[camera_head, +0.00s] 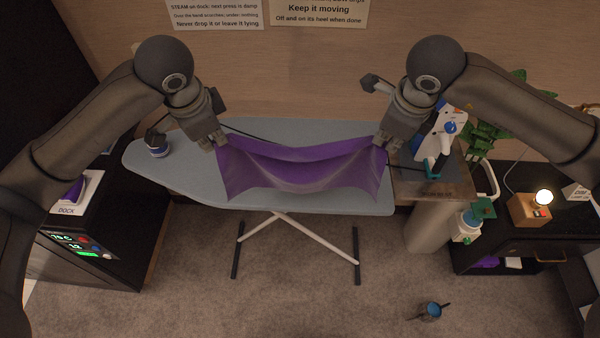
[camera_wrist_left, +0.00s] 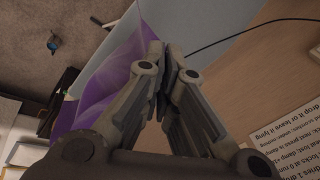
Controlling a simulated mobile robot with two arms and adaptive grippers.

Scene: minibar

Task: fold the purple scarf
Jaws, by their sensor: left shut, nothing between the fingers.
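The purple scarf (camera_head: 305,172) spans the space between my two grippers over the ironing board, its upper edge sagging in the middle. My left gripper (camera_head: 217,146) is at the scarf's upper left corner with its fingers shut. In the left wrist view the shut fingers (camera_wrist_left: 160,50) are beside the scarf (camera_wrist_left: 105,85), with no cloth visible between them. My right gripper (camera_head: 381,144) is at the upper right corner. Its fingertips are too small to tell whether they are shut. The scarf's lower edge is close to the board's front edge.
A wooden stand (camera_head: 435,185) with a white-and-blue iron-like object (camera_head: 440,130) is at the right. A lit lamp box (camera_head: 530,208) stands further right. A can (camera_head: 431,311) is on the floor.

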